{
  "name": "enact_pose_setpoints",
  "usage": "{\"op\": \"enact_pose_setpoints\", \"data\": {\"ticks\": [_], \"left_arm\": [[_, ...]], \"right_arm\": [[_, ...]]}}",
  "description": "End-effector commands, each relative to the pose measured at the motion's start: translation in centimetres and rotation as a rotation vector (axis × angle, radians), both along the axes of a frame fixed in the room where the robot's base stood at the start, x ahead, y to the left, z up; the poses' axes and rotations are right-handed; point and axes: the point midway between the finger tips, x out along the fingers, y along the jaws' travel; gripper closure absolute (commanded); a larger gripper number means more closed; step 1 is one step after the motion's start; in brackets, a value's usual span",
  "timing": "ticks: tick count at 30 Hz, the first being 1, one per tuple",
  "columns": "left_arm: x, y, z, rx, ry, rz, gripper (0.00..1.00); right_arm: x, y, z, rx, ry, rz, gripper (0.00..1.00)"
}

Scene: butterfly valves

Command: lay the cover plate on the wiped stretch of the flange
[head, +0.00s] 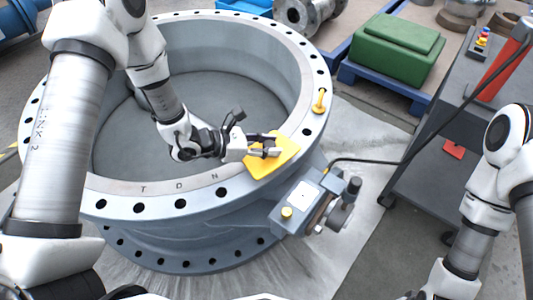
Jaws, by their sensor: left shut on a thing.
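The cover plate, a flat yellow piece (272,163), is at the right front part of the ring's top flange (213,191). My left gripper (272,146) reaches across the ring's opening and is shut on the plate at its upper edge. The plate lies over the flange face and covers part of it; whether it touches the face or hovers just above, I cannot tell. No wiped stretch can be told apart from the rest of the flange. My right arm shows at the right edge, its gripper out of view.
A yellow pin-like piece (319,101) is on the flange behind the plate. A grey actuator box (301,199) juts from the ring's right side, with a black cable running to a dark cart (433,135). A red piece (453,149) is on the cart. A green case (397,47) stands behind.

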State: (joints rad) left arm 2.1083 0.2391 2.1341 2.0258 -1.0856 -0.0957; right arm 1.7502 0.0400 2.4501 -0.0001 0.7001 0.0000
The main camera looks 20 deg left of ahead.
Motion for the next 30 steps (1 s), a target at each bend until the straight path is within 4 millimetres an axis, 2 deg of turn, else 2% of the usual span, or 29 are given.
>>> {"op": "enact_pose_setpoints", "data": {"ticks": [2,8,18,19,21,30], "left_arm": [[0.2,0.7,-0.4,-0.001,0.001,0.000,1.00],[0.2,0.7,-3.6,0.001,0.003,-0.001,1.00],[0.2,0.7,-4.1,0.001,0.001,-0.001,1.00],[0.2,0.7,-4.1,0.001,0.001,-0.001,0.63],[0.2,0.6,-3.9,0.001,0.001,-0.001,0.42],[0.2,0.6,-3.8,0.001,0.001,-0.001,0.42]], "right_arm": [[0.0,0.0,-0.1,0.000,0.000,0.000,0.00],[0.0,0.0,-1.2,0.000,0.000,0.000,0.00],[0.0,0.0,-1.5,0.000,0.000,0.000,0.00],[0.0,0.0,-1.5,0.000,0.000,0.000,0.00],[0.0,0.0,-1.3,0.000,0.000,0.000,0.00],[0.0,0.0,-1.2,0.000,0.000,0.000,0.00]]}}
